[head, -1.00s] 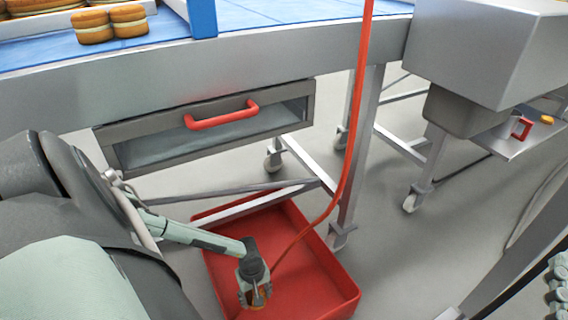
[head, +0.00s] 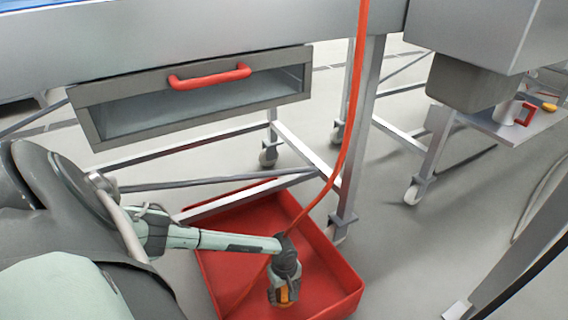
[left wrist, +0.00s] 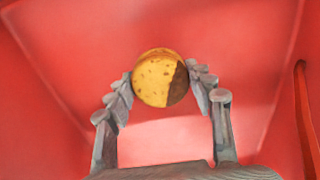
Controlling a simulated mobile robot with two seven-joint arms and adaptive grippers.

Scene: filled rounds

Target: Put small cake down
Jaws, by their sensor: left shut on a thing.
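The small cake (left wrist: 155,78) is round and golden brown with darker specks, and its right side is in shadow. It sits between the two fingers of my left gripper (left wrist: 160,85), which is shut on it. In the head view my left gripper (head: 284,294) points down over the red tray (head: 345,272), and a bit of the cake's orange-brown shows at its fingertips. The red tray fills the background of the left wrist view. I cannot tell how far the cake is above the tray's floor. My right gripper is not in view.
A red hose (head: 352,120) hangs down across the tray beside my left gripper. A drawer with a red handle (head: 210,77) is under the metal table (head: 200,40). Wheeled table legs (head: 345,205) stand behind the tray. Grey floor (head: 400,260) is clear to the right.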

